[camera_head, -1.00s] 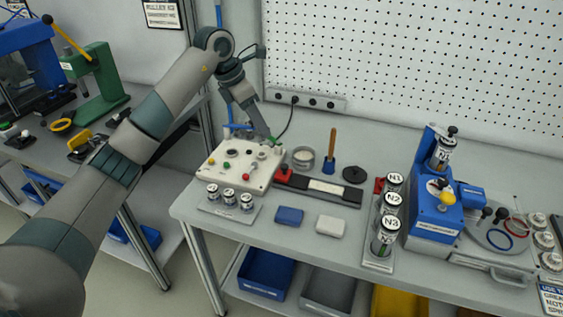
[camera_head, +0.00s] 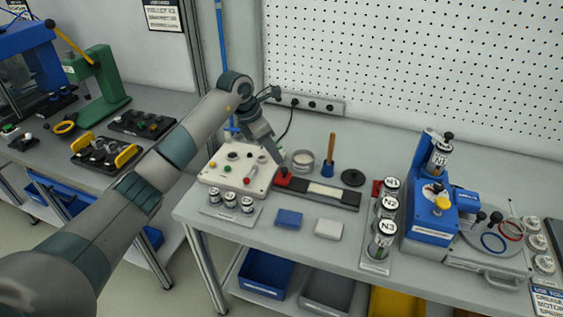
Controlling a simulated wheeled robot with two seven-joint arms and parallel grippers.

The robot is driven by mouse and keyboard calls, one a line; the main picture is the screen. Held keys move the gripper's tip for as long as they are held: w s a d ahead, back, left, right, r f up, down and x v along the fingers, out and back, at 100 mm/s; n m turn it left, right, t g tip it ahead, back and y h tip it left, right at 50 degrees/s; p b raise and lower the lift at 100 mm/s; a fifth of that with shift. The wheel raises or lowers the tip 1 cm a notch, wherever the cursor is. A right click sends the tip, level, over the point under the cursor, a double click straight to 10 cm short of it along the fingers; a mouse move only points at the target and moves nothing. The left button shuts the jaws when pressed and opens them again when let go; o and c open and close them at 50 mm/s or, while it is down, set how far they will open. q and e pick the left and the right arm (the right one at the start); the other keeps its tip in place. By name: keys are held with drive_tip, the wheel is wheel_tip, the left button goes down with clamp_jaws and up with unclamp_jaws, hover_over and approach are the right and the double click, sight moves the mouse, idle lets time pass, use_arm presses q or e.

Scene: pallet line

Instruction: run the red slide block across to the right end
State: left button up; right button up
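The red slide block (camera_head: 283,180) sits at the left end of a dark slide rail (camera_head: 345,197) on the bench. The rail runs to the right and has a pale plate in its middle. My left gripper (camera_head: 284,171) is down at the red block, with its fingertips at or just above the block's top. The fingers are too small and dark to show whether they are open or closed on it. My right gripper is out of view.
A white control box (camera_head: 238,173) stands left of the block. Behind the rail are a round clear dish (camera_head: 303,161), a wooden-handled tool (camera_head: 331,150) and a black disc (camera_head: 353,177). Canisters N1 to N3 (camera_head: 387,206) stand right of the rail. Blue (camera_head: 289,219) and white (camera_head: 328,230) blocks lie in front.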

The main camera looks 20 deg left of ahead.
sight(284, 169)
use_arm(q)
drive_tip(key=p+x, duration=0.2)
drive_tip(key=x, duration=0.4)
drive_tip(key=shift+w+d+f, duration=0.15)
drive_tip(key=shift+d+f, duration=0.05)
drive_tip(key=shift+w+d+f, duration=0.15)
drive_tip(key=shift+f, duration=0.55)
clamp_jaws()
